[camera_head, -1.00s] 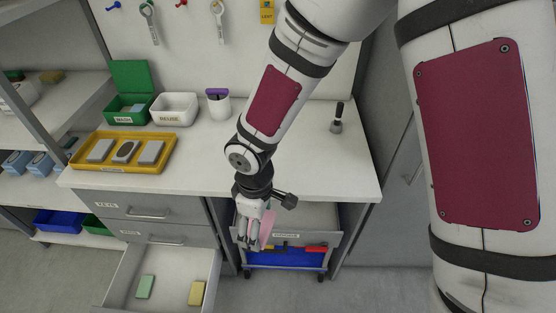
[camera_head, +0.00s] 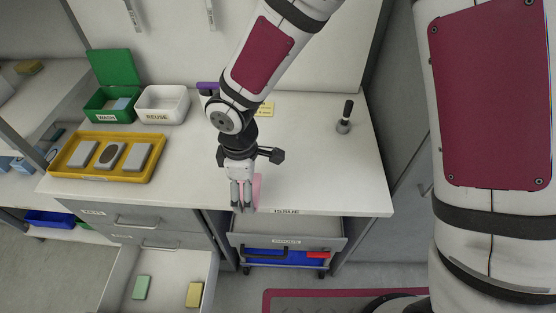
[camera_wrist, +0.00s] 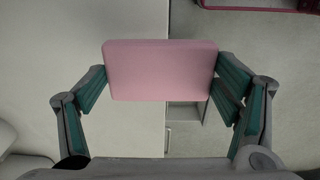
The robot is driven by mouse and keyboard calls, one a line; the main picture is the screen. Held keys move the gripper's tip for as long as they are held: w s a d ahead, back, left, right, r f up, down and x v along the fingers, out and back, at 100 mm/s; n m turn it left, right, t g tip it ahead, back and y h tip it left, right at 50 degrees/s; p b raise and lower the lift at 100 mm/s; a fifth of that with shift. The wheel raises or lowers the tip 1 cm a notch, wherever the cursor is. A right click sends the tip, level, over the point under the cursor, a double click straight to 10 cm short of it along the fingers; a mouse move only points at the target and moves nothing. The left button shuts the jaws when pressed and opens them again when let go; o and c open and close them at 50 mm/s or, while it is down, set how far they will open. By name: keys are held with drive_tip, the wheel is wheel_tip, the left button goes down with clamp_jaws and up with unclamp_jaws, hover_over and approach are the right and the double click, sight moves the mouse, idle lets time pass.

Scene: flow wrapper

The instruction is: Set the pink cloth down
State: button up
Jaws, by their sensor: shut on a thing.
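The pink cloth (camera_wrist: 160,71) is a flat rounded rectangle, held between the two fingers of my gripper (camera_wrist: 160,85) in the wrist view. In the head view my gripper (camera_head: 245,196) points down at the front edge of the white worktop (camera_head: 310,165), near the ISSUE label. The pink cloth (camera_head: 257,188) shows at the right side of the fingers, partly hidden by them. I cannot tell whether it touches the worktop.
A yellow tray (camera_head: 157,170) with grey blocks, a green WASH box (camera_head: 100,104) and a white REUSE box (camera_head: 163,119) stand at left. A black-handled tool (camera_head: 344,120) stands at right. An open drawer (camera_head: 167,265) holds green and yellow pieces.

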drive_tip(key=p, duration=0.1)
hover_over(278, 170)
drive_tip(key=shift+f, duration=0.65)
drive_tip(key=shift+f+p, duration=0.3)
drive_tip(key=shift+f, duration=1.45)
drive_tip(key=shift+f, duration=0.1)
drive_tip(key=o, duration=0.7)
drive_tip(key=shift+o, duration=0.2)
wheel_tip(278, 170, up, 12)
drive_tip(key=shift+r, duration=0.2)
